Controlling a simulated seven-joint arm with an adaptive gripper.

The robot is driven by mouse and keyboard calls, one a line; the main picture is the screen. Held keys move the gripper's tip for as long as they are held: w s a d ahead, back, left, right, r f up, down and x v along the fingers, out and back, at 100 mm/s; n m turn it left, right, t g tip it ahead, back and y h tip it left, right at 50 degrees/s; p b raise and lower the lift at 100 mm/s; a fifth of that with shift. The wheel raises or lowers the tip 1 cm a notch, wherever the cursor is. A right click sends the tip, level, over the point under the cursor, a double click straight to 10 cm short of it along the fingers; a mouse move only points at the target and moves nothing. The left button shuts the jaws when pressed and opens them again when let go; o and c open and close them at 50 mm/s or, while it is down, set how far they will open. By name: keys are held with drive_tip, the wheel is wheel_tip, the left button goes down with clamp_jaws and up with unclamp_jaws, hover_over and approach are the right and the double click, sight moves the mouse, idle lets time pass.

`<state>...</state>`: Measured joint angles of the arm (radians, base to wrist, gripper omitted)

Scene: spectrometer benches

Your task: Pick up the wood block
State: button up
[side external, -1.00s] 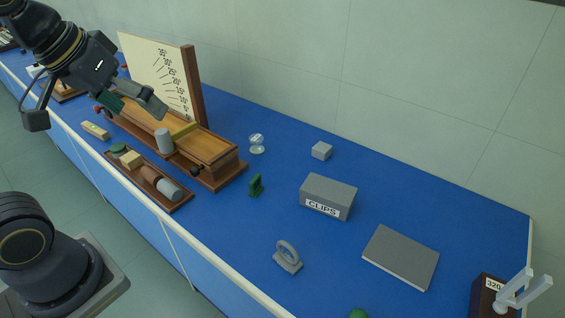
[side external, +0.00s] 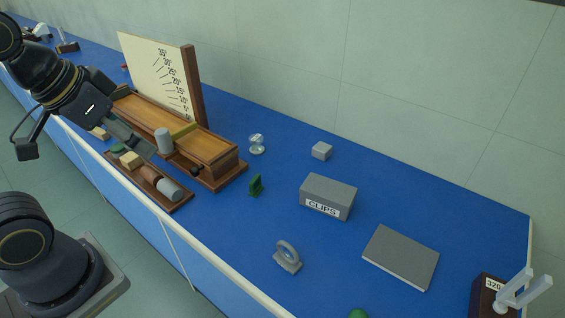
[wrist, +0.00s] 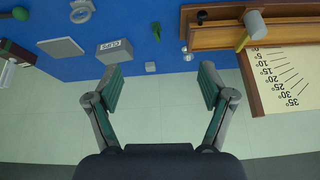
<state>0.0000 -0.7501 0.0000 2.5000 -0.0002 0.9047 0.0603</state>
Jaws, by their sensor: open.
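The pale wood block (side external: 131,159) sits in a long brown wooden tray (side external: 180,204) in the side external view. In the tray it lies between a green piece (side external: 117,148) and a reddish-brown cylinder (side external: 150,174). My gripper (side external: 143,147) appears above and beside the block in that picture, pointing down to the right. I cannot tell its exact height over the tray. In the wrist view my gripper (wrist: 160,76) is open, with two green-padded fingers spread wide and nothing between them. The wood block and tray do not show in the wrist view.
Beside the tray stands a wooden ramp (side external: 210,150) with an upright angle board (side external: 160,70) and a grey cylinder (side external: 163,141). A CLIPS box (side external: 328,195), a grey slab (side external: 400,257) and a grey ring piece (side external: 288,258) stand farther right, with bare blue bench between.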

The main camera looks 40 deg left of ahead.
drive_tip(key=w+a+r+m, duration=0.35)
drive_tip(key=w+r, duration=0.25)
drive_tip(key=w, duration=0.2)
drive_tip(key=w+a+f+g+y, duration=0.1)
drive_tip(key=w+a, duration=0.2)
drive_tip(key=a, duration=0.4)
drive_tip(key=w+a+f+g, duration=0.1)
drive_tip(key=w+a+f, duration=0.15)
drive_tip(key=a, duration=0.45)
drive_tip(key=n+g+h, duration=0.1)
drive_tip(key=n+g, duration=0.3)
drive_tip(key=n, duration=0.1)
hover_over(130, 156)
drive_tip(key=f, duration=2.4)
drive_tip(key=shift+s+f, duration=0.15)
drive_tip(key=shift+s, duration=0.2)
drive_tip(key=shift+w+f, duration=0.15)
drive_tip(key=shift+f, duration=1.45)
drive_tip(key=shift+w+f, duration=0.15)
drive_tip(key=shift+f, duration=1.4)
drive_tip(key=shift+c, duration=0.3)
